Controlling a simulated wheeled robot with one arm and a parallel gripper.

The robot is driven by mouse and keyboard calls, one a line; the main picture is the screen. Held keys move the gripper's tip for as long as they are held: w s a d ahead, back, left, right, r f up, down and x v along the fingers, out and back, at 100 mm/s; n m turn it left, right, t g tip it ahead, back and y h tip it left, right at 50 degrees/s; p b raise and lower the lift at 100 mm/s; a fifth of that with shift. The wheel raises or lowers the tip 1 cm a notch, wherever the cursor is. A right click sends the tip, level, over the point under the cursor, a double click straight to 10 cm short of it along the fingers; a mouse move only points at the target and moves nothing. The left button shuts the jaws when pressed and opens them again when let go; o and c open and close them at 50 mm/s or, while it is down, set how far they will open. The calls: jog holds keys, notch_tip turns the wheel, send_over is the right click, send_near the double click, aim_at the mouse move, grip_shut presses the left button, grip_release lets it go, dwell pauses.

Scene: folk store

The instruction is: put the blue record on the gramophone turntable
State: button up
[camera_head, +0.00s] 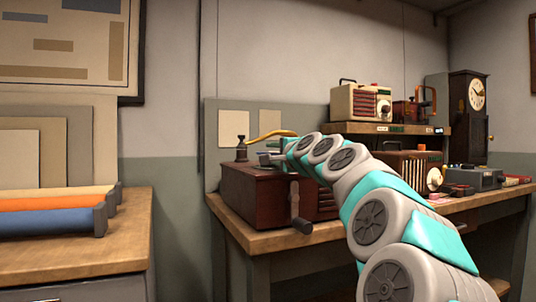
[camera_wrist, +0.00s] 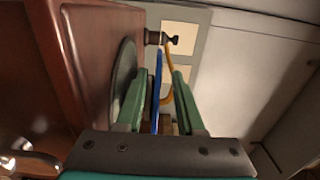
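The gramophone is a dark red-brown wooden box (camera_head: 265,190) with a crank on its front and a curved brass tonearm (camera_head: 270,135) above it. My gripper (camera_head: 268,157) is over its top. In the wrist view, the dark grey-green turntable (camera_wrist: 122,82) is left of the gripper fingers. The blue record (camera_wrist: 157,85) shows edge-on as a thin blue line between the two green fingers, apart from the turntable and roughly parallel to it. The fingers stand apart, with a visible gap between the record and the right finger. The record cannot be made out in the head view.
The tonearm (camera_wrist: 168,85) passes close behind the fingertips in the wrist view. A left table (camera_head: 120,245) holds orange and blue rolls.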

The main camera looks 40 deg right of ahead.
jog(key=v, duration=0.8)
